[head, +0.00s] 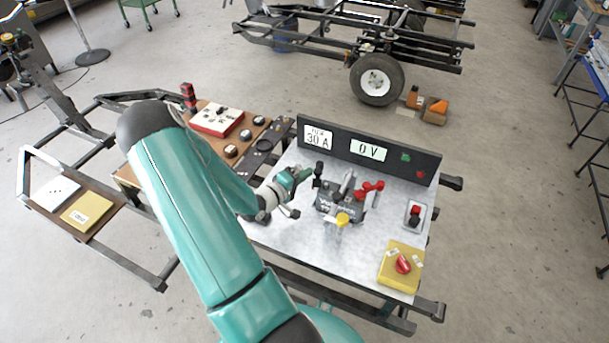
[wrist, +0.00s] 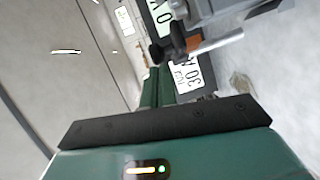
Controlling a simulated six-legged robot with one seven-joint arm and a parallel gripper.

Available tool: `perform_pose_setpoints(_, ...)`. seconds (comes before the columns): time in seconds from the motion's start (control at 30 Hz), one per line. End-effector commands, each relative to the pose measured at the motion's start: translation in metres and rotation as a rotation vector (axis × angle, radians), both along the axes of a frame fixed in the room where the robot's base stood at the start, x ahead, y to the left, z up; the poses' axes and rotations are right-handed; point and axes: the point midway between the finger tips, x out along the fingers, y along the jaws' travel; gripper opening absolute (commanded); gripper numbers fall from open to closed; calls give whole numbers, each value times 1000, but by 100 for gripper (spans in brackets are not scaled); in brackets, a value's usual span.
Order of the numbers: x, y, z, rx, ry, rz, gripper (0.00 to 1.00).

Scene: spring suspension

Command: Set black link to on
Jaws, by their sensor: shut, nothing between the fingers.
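A black-ended lever (head: 319,170), which looks like the black link, stands on the left of the grey device (head: 326,205) on the metal bench top. In the wrist view its black knob (wrist: 168,50) sits on a bare metal rod, just beyond my fingertips. My gripper (head: 306,173) is shut and empty, just left of the knob. Its green fingers (wrist: 158,84) show side by side in the wrist view. I cannot tell whether they touch the knob. The device also carries red handles (head: 372,188) and a yellow knob (head: 342,219).
A dark panel (head: 340,143) behind the device shows 30 A and 0 V, with green and red marks. A red-black switch (head: 415,214) and a yellow box (head: 400,268) with a red knob are at the right. A brown board (head: 185,160) with dials lies left.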

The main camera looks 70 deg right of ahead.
Motion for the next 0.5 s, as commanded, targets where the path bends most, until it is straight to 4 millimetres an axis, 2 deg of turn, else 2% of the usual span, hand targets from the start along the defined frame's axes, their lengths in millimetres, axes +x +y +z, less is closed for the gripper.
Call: perform_pose_setpoints(0.5, -9, 1, 0, 1, 1, -11, 0)
